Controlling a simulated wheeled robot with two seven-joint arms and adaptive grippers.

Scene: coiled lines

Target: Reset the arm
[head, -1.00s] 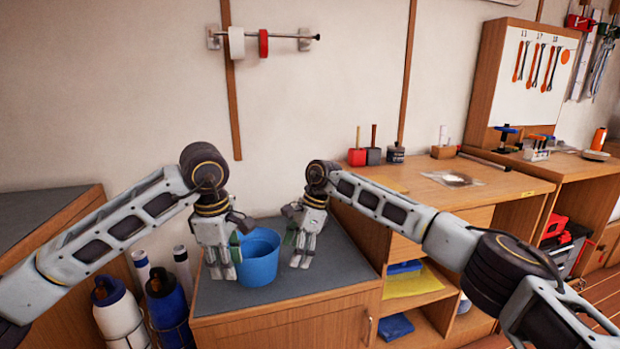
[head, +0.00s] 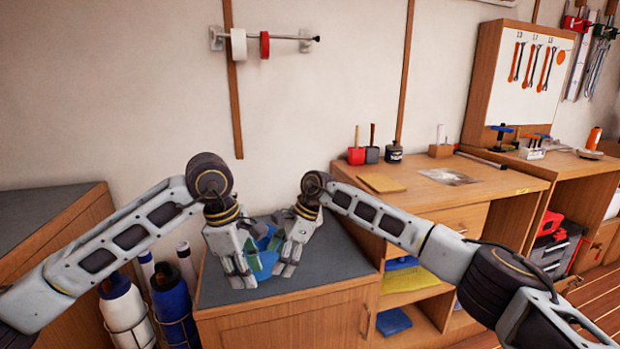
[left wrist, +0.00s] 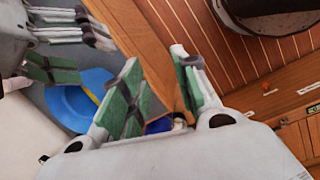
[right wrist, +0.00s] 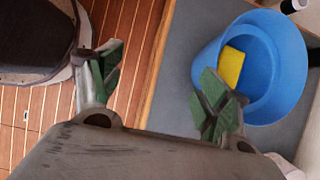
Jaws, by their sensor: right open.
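My left gripper (head: 240,268) hangs in front of the blue bucket, toward the front of the grey-topped cabinet. In the left wrist view its green-padded fingers (left wrist: 158,88) are apart with nothing between them. My right gripper (head: 290,258) hangs close beside it on the right. In the right wrist view its fingers (right wrist: 160,80) are spread and empty. The blue bucket (head: 266,238) is mostly hidden behind both grippers in the head view. It shows clearly in the right wrist view (right wrist: 290,60), with a yellow block (right wrist: 231,67) inside. I cannot tell whether either gripper touches it.
The grey cabinet top (head: 335,262) is bare to the right of the grippers. A white bottle (head: 122,308) and a blue bottle (head: 172,308) stand left of the cabinet. A wooden workbench (head: 440,197) with small pots stands at right. A tape-roll rail (head: 285,38) is on the wall.

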